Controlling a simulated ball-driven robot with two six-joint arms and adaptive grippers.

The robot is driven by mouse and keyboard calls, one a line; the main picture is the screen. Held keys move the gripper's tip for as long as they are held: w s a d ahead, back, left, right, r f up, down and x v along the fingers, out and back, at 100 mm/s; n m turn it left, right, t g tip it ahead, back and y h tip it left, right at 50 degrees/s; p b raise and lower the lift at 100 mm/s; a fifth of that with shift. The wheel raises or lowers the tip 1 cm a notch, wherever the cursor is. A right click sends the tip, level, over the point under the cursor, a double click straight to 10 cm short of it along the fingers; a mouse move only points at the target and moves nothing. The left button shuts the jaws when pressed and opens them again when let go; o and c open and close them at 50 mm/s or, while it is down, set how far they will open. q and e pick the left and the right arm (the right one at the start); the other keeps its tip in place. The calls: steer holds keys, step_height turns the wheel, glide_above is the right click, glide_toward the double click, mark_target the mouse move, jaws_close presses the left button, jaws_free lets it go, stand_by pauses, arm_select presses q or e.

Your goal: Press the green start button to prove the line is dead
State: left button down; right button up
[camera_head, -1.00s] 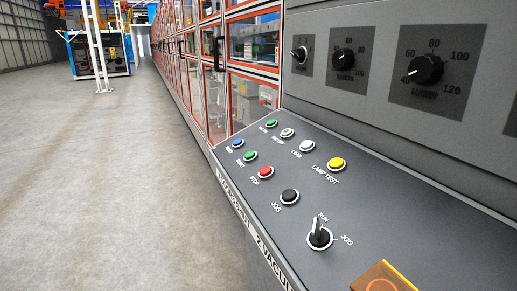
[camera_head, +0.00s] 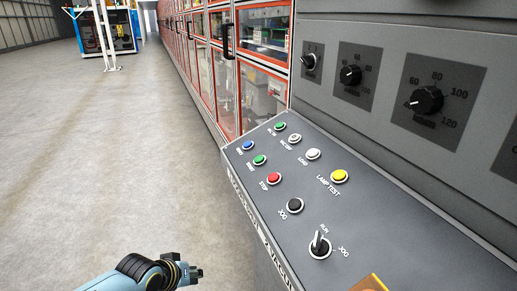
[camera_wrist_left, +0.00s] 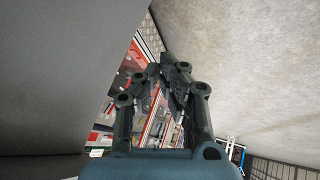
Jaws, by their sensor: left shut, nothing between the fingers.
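Two green buttons sit on the sloped grey control panel (camera_head: 375,230) in the head view. The nearer green button (camera_head: 260,160) is in a row between a blue button (camera_head: 247,145) and the red stop button (camera_head: 274,178); its small label looks like START. The other green button (camera_head: 280,126) is at the panel's far end. My left gripper (camera_head: 198,273) is low in the head view, left of the panel, over the floor and apart from the buttons. Its fingers (camera_wrist_left: 178,68) are shut and empty in the left wrist view. My right gripper is not in view.
White buttons, a yellow lamp test button (camera_head: 339,176), a black jog button (camera_head: 295,205) and a run/jog selector (camera_head: 319,245) share the panel. An orange box (camera_head: 373,284) is at the bottom. Red-framed cabinets (camera_head: 225,85) stand beyond. The floor (camera_head: 130,150) at left is clear.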

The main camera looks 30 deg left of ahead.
arm_select(q)
steer(key=w+d+r+n+t+h+p, duration=0.1)
steer(key=w+r, duration=0.4)
steer(key=r, duration=0.8)
steer(key=w+d+r+n+t+h+p, duration=0.1)
steer(key=w+r, duration=0.4)
steer(key=r, duration=0.7)
steer(key=w+d+r+n+t+p, duration=0.1)
steer(key=w+d+r+t+p, duration=0.1)
steer(key=r, duration=1.1)
steer(key=w+t+p, duration=0.1)
steer(key=w+p, duration=0.1)
steer(key=shift+w+d+r+n+h, duration=0.3)
steer(key=shift+w+d+r+h, duration=0.05)
steer(key=shift+w+d+h, duration=0.05)
steer(key=shift+f, duration=0.1)
steer(key=b, duration=0.8)
glide_above(259, 159)
steer(key=s+a, duration=0.2)
steer(key=a, duration=0.1)
steer(key=f, duration=0.6)
steer(key=shift+w+d+f, duration=0.15)
steer(key=shift+w+f, duration=0.1)
steer(key=shift+f, duration=0.05)
steer(key=shift+w+d+f+b, duration=0.15)
steer(key=shift+f+b, duration=0.1)
steer(key=shift+f, duration=0.1)
steer(key=shift+w+d+f+b, duration=0.1)
steer(key=shift+w+f+b, duration=0.1)
steer(key=shift+f, duration=0.15)
